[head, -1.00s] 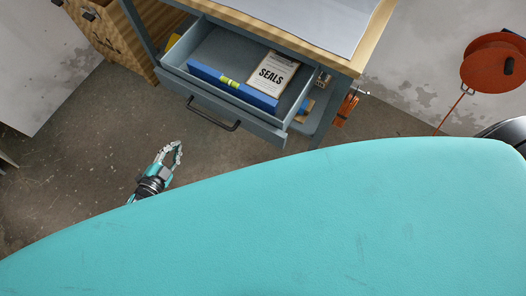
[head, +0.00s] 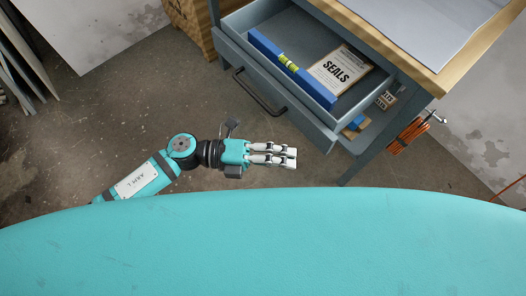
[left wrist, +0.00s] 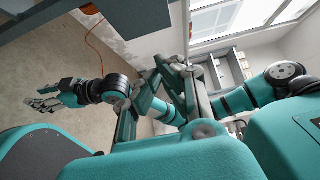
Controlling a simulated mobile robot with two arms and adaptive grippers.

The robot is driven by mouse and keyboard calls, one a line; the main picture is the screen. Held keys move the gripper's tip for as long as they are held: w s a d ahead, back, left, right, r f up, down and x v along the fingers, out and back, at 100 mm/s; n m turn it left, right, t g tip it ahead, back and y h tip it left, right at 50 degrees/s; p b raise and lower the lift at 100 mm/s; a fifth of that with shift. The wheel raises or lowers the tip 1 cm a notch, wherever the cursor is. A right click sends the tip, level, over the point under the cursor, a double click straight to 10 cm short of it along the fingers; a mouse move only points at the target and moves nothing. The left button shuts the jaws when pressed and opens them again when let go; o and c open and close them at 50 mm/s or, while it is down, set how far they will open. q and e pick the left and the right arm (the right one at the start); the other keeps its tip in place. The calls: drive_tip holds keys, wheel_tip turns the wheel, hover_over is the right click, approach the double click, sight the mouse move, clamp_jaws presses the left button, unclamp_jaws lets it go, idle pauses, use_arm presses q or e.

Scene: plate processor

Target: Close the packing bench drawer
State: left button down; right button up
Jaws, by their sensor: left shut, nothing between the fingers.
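The packing bench drawer (head: 300,120) is grey-blue and stands pulled out, with its inside showing in the head view. Its dark bar handle (head: 258,96) is on the front face. A blue spirit level (head: 292,68) and a "SEALS" clipboard (head: 340,74) lie inside. My left gripper (head: 294,157) is shut and empty. In the picture it is below the drawer front and right of the handle, apart from both. My right gripper (left wrist: 42,98) shows small at the left of the left wrist view, with its fingers apart and nothing seen between them.
The bench (head: 425,65) has a wooden-edged top with a pale sheet on it. An orange cable coil (head: 408,136) hangs at its right side. Bare floor (head: 110,110) lies left of the drawer.

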use_arm(q)
drive_tip(key=d, duration=0.1)
drive_tip(key=w+d, duration=0.1)
drive_tip(key=d, duration=0.1)
drive_tip(key=w+d, duration=0.1)
drive_tip(key=d, duration=0.1)
drive_tip(key=shift+w+d, duration=0.15)
drive_tip(key=shift+d, duration=0.1)
use_arm(e)
drive_tip(key=shift+w+a+r, duration=0.1)
drive_tip(key=shift+w+r, duration=0.15)
drive_tip(key=shift+w, duration=0.05)
drive_tip(key=shift+s, duration=0.1)
